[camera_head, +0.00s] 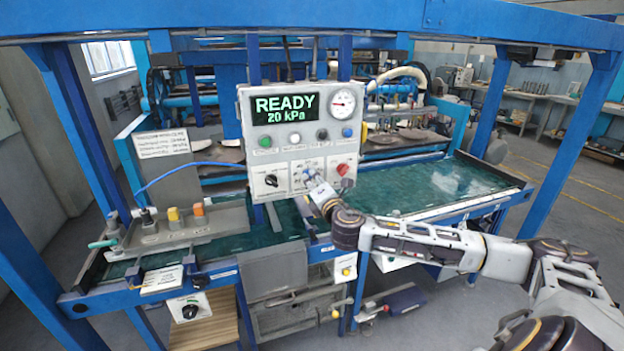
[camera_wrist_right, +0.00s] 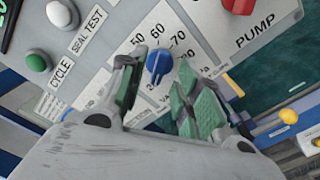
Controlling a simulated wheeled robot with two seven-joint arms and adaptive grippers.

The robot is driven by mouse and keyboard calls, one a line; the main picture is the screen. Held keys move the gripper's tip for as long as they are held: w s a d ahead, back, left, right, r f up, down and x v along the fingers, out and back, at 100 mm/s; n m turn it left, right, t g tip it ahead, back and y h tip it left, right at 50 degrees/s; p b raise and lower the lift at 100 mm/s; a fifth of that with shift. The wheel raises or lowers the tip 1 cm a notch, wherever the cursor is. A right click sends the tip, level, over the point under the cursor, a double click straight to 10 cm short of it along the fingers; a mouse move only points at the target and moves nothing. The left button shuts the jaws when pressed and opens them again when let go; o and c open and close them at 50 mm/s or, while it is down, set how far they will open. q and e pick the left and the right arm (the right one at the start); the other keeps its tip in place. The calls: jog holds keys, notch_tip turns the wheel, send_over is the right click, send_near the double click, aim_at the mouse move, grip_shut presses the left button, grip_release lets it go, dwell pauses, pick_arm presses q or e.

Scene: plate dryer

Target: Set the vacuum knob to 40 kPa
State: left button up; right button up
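The vacuum knob (camera_wrist_right: 158,62) is blue and sits on a white dial label marked 50, 60 and 70 in the right wrist view. A small pale mark shows at its lower end; the lower numbers are partly hidden. The green-lit display (camera_head: 285,109) on the control panel reads READY, 20 kPa. My right gripper (camera_wrist_right: 157,72) is open, with one green-padded finger on each side of the knob and gaps showing between. In the head view, my right gripper (camera_head: 314,186) is at the panel's lower middle, partly covering the dial. My left gripper is not in view.
A red pump knob (camera_head: 343,170) is right of the dial and a black knob (camera_head: 271,180) left of it. A round gauge (camera_head: 343,102) is at the panel's upper right. A green work table (camera_head: 450,185) extends to the right.

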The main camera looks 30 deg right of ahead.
aim_at(309, 176)
jog(key=shift+x, duration=1.15)
grip_shut()
